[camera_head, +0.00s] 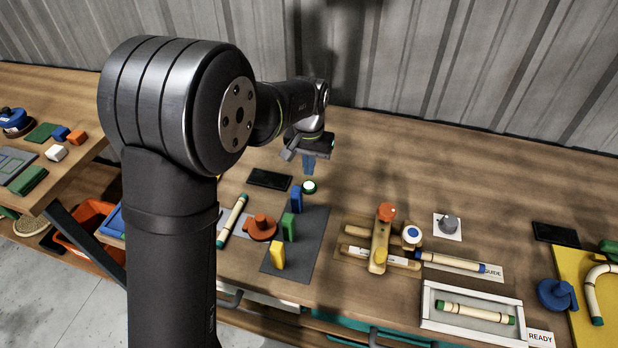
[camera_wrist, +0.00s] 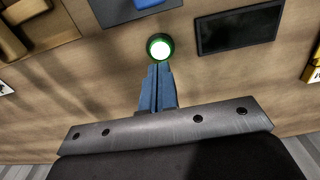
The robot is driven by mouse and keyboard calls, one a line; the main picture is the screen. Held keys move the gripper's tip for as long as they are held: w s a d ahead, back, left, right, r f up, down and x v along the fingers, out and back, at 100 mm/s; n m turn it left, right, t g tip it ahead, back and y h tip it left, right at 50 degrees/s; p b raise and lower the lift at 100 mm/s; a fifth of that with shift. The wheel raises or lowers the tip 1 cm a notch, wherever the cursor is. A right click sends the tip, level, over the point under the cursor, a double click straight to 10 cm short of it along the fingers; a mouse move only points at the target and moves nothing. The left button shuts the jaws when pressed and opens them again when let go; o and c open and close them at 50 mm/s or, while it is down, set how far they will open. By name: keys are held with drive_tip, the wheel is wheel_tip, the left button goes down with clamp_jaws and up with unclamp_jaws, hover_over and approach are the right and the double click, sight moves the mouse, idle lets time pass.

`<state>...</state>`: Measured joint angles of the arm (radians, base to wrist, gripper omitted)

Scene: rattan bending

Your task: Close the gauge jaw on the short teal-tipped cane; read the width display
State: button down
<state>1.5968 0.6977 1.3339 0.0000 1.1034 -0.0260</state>
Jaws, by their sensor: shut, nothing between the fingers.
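My gripper (camera_head: 309,170) is shut and empty, with its blue fingers pointing down just above a green-ringed white button (camera_head: 309,186). In the wrist view the fingertips (camera_wrist: 158,68) appear right beside the lit button (camera_wrist: 160,47); contact cannot be told. A dark display (camera_head: 269,179) lies beside the button and looks blank in the wrist view (camera_wrist: 240,27). A short cane with teal-green tips (camera_head: 232,221) lies left of a grey mat (camera_head: 300,258). Another green-tipped cane (camera_head: 475,313) lies in a white tray (camera_head: 428,310). Which part is the gauge jaw is unclear.
A wooden fixture (camera_head: 380,245) with canes, a blue-tipped cane (camera_head: 455,263) and another dark panel (camera_head: 555,235) are right. The back of the table is clear.

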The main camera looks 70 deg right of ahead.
wheel_tip(320, 180, up, 8)
drive_tip(key=shift+r, duration=0.1)
idle(0.4)
drive_tip(key=shift+r, duration=2.5)
drive_tip(key=shift+f, duration=0.15)
hover_over(309, 185)
wheel_tip(309, 185, down, 8)
drive_tip(key=shift+f, duration=0.2)
